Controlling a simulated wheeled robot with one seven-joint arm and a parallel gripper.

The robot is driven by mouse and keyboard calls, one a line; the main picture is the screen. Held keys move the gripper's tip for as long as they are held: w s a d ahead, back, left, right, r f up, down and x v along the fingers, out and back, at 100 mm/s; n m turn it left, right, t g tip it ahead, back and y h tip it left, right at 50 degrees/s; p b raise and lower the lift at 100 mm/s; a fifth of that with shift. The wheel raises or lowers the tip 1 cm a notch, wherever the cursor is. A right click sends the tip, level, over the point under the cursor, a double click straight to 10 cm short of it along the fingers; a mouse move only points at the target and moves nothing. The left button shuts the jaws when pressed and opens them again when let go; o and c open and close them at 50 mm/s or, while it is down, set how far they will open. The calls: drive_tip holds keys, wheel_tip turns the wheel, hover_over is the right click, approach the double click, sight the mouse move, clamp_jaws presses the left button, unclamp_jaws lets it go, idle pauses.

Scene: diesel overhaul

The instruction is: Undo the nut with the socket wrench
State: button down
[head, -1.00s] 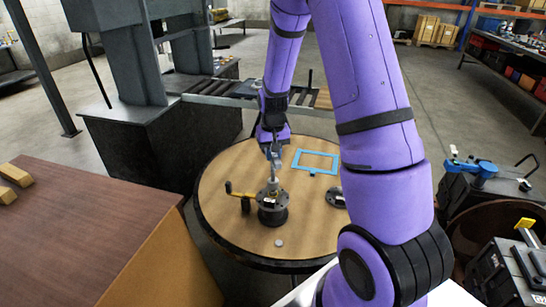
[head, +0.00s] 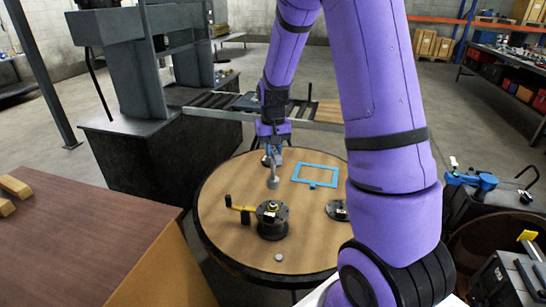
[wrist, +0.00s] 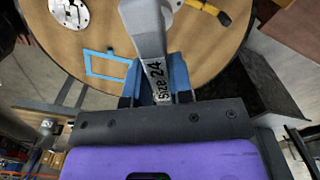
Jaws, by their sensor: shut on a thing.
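My gripper (head: 272,154) is shut on the grey socket wrench (head: 272,181). In the wrist view, the wrench (wrist: 148,30) bears a "Size 24" label and runs up from between the blue fingers (wrist: 158,85). The wrench's head hangs behind and above the black flanged hub (head: 272,222) on the round table, apart from it. A small pale piece (head: 271,207) shows on top of the hub; it may be the nut, but it is too small to be sure. The wrench blocks part of the wrist view, and the hub is not visible there.
A yellow-and-black handled piece (head: 238,206) sits left of the hub. A small grey disc (head: 279,257) lies near the front. A brown cabinet (head: 75,235) stands left.

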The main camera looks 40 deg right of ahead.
drive_tip(key=shift+r, duration=0.1)
drive_tip(key=s+a, duration=0.2)
drive_tip(key=s, duration=0.4)
drive_tip(key=shift+s, duration=0.35)
